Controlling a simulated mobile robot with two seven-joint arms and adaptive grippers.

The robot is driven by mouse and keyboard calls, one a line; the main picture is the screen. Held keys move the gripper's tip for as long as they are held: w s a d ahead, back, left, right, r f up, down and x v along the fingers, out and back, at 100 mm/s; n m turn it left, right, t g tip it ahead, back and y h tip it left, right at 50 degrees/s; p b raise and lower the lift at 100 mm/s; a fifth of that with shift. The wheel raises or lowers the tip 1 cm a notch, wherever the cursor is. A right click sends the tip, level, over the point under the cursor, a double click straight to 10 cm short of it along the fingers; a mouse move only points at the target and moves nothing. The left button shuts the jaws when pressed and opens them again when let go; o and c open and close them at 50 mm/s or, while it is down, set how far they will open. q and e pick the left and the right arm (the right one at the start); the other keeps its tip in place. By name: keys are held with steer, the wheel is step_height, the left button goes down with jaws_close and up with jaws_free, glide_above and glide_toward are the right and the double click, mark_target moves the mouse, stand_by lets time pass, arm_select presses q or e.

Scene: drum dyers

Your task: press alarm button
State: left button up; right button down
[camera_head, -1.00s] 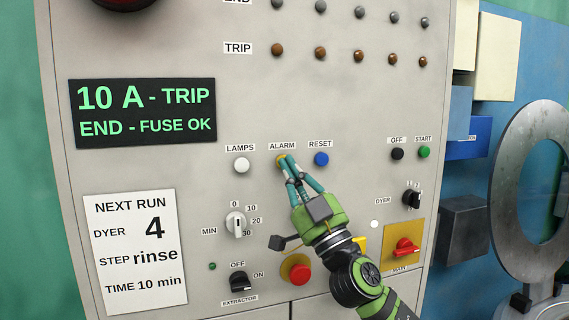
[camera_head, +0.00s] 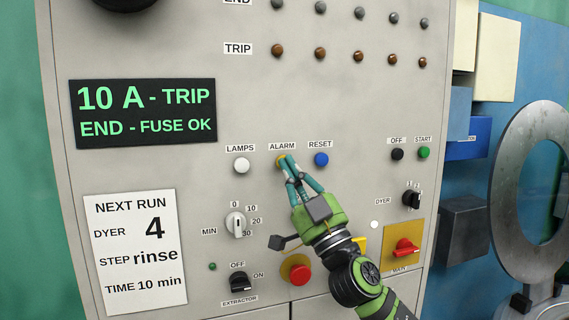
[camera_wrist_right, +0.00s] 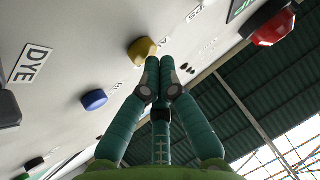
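The yellow alarm button (camera_head: 280,161) sits under the ALARM label on the grey panel, between the white lamps button (camera_head: 241,165) and the blue reset button (camera_head: 321,159). In the head view my right gripper (camera_head: 287,160) partly covers it. In the right wrist view the yellow alarm button (camera_wrist_right: 141,50) stands out from the panel. There the fingertips of my right gripper (camera_wrist_right: 160,62) are together, close beside its edge; I cannot tell whether they touch it. The fingers hold nothing. My left gripper is not in view.
A red mushroom button (camera_head: 299,274), a minutes dial (camera_head: 236,223), an extractor switch (camera_head: 239,282) and a red main switch (camera_head: 404,246) are on the panel around my right arm. Rows of lamps are above. A grey ring-shaped machine part (camera_head: 505,190) stands at the right.

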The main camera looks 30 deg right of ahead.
steer(key=shift+s+a, duration=0.1)
steer(key=shift+s, duration=0.5)
steer(key=shift+f, duration=0.1)
steer(key=shift+s+a, duration=0.2)
steer(key=shift+s, duration=0.6)
steer(key=shift+s+a, duration=0.2)
steer(key=shift+s, duration=0.6)
steer(key=shift+s+a, duration=0.2)
steer(key=shift+s, duration=0.6)
